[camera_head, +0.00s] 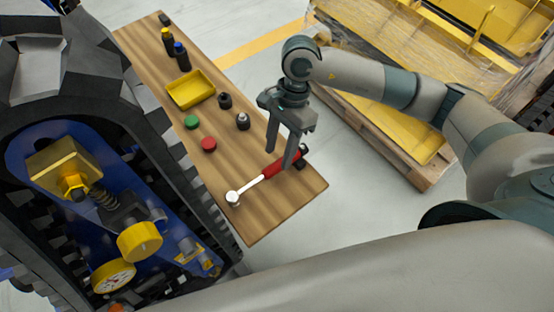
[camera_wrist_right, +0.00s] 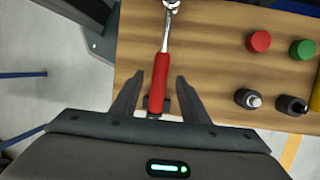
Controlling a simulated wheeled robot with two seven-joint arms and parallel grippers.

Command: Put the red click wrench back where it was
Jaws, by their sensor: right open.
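The red click wrench (camera_head: 269,172) lies on the wooden bench (camera_head: 262,213) near its front end, with its silver head toward the tracked machine. It also shows in the right wrist view (camera_wrist_right: 160,76), its red handle running down between the fingers. My right gripper (camera_head: 280,160) is open above the handle, with its fingers pointing down. In the right wrist view the right gripper (camera_wrist_right: 156,88) has one finger on each side of the handle, with gaps on both sides. The handle's end lies near the gripper body. My left gripper is not in view.
On the bench are a red disc (camera_head: 209,144), a green disc (camera_head: 192,122), two dark pieces (camera_head: 242,122), a yellow tray (camera_head: 191,90) and two dark bottles (camera_head: 182,57). A tracked machine (camera_head: 85,160) stands left. A pallet with yellow parts (camera_head: 400,135) stands right.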

